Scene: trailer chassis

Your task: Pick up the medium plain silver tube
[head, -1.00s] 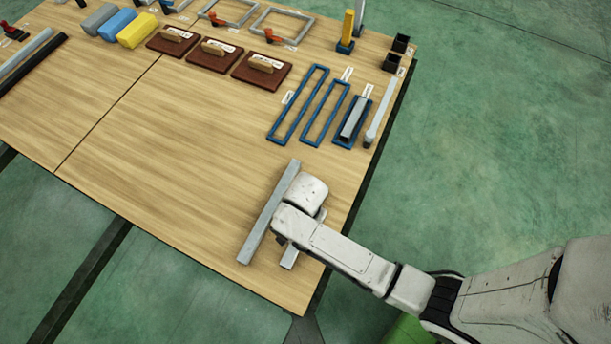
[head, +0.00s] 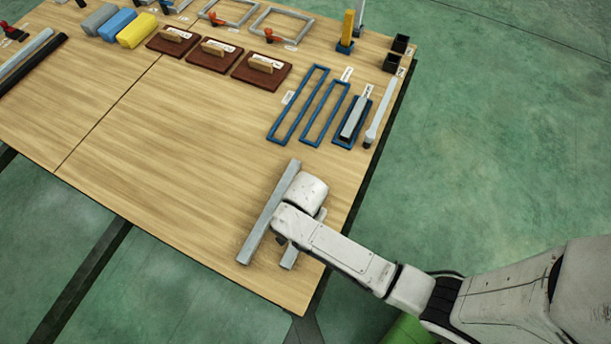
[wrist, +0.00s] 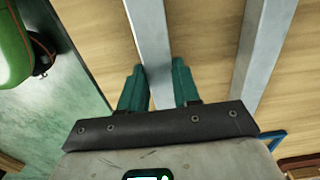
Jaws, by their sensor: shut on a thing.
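The medium plain silver tube (head: 289,258) lies near the table's front right corner, partly hidden under my wrist in the head view. In the wrist view the tube (wrist: 150,40) runs between my gripper's teal fingers. My gripper (wrist: 159,88) is shut on this tube, with one finger on each side. In the head view the fingers are hidden behind my wrist. I cannot tell whether the tube is clear of the table top.
A longer silver tube (head: 268,215) lies just left, parallel; it shows too in the wrist view (wrist: 262,50). A short silver tube (head: 352,118) lies in one of several blue frames (head: 325,112) toward the back.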

